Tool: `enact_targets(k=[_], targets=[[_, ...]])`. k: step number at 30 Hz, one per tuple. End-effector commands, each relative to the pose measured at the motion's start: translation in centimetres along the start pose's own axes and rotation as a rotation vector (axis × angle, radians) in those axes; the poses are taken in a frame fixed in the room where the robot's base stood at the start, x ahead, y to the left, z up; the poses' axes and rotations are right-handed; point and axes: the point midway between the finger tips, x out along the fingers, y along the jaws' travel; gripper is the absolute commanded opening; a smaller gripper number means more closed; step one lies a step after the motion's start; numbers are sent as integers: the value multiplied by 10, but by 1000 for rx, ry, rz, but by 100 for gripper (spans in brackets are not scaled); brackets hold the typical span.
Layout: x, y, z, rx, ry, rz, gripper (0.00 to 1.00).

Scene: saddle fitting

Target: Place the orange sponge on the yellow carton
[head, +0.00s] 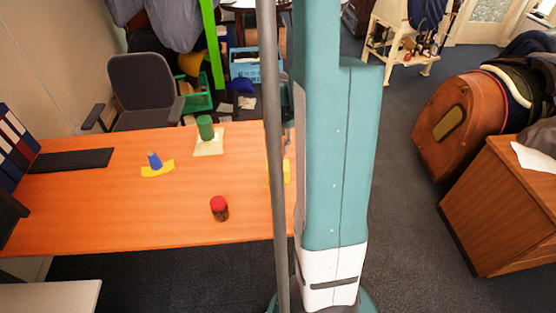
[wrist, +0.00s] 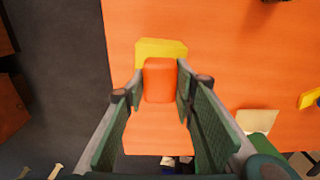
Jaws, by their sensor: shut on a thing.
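The orange sponge (wrist: 160,72) is between the two fingers of my gripper (wrist: 160,88) in the wrist view, and the fingers are shut on its sides. The yellow carton (wrist: 160,45) shows just beyond the sponge, and the sponge covers part of it in this view. I cannot tell whether the sponge touches the carton or is held above it. In the head view only a sliver of the yellow carton (head: 287,172) shows near the table's right edge, between the pole and my column. My gripper and the sponge are hidden there.
The orange table (head: 110,210) holds a red-lidded jar (head: 219,205), a green cylinder (head: 205,126) on a cream mat (head: 209,147), and a blue cone (head: 154,160) by a yellow piece (head: 157,170). A keyboard (head: 72,160) lies left. The table's front middle is clear.

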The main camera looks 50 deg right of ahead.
Motion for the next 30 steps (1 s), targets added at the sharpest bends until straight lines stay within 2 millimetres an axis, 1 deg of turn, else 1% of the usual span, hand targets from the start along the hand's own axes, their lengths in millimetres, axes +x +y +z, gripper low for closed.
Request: enact_targets(k=[1,3,6,16,20,30], targets=[[6,0,0,0,0,0,17],[10,0,0,0,0,0,17],[14,0,0,0,0,0,17],[15,0,0,0,0,0,17],[18,0,0,0,0,0,17],[47,0,0,0,0,0,17]])
